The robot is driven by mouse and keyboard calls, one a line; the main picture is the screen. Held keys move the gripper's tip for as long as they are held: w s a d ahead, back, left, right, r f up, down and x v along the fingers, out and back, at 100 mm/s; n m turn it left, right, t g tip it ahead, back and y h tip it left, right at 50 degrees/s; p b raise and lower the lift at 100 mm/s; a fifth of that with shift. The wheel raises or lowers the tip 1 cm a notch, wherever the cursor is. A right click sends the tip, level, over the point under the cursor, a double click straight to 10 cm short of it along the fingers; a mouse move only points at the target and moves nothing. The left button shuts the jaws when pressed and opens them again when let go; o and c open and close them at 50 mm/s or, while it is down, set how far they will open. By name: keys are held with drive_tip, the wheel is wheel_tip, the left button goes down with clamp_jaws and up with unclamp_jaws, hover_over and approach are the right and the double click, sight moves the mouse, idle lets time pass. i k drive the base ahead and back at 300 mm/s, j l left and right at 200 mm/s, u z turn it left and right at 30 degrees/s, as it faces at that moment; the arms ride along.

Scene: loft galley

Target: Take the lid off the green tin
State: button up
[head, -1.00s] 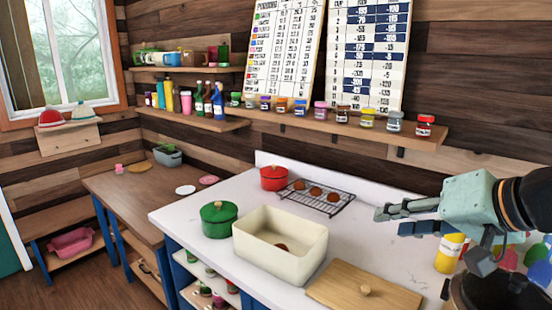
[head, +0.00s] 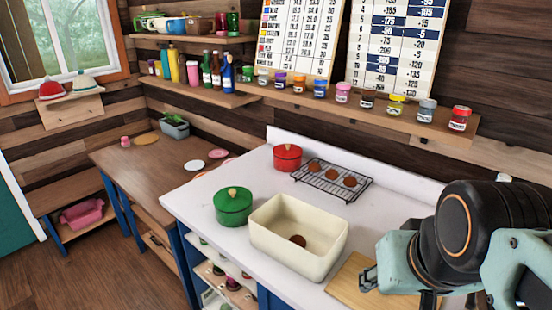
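The green tin (head: 233,211) stands on the white counter, left of a cream rectangular box. Its green lid with a pale wooden knob (head: 232,191) sits on top. My gripper (head: 368,278) is at the lower right, over a wooden board, well to the right of the tin with the cream box between them. Its fingers are small and foreshortened, so I cannot tell whether they are open or shut. Nothing shows held in it.
The cream box (head: 272,238) holds a brown cookie. The wooden board (head: 345,284) is partly hidden by my gripper. A red pot (head: 287,158) and a wire rack (head: 352,191) with three cookies stand behind. A shelf (head: 400,118) of jars runs along the wall. The counter left of the tin is clear.

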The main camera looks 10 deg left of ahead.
sight(229, 199)
drive_tip(key=i+j+z, duration=0.25)
drive_tip(key=j, duration=0.4)
drive_tip(key=i+j+z, duration=0.25)
drive_tip(key=j, duration=0.45)
drive_tip(key=j+z, duration=0.2)
drive_tip(key=j, duration=0.5)
drive_tip(key=i+j+z, duration=0.1)
drive_tip(key=j+z, duration=0.15)
drive_tip(key=j, duration=0.5)
drive_tip(key=k+j+z, duration=0.2)
drive_tip(key=i+j, duration=0.2)
drive_tip(key=j, duration=0.15)
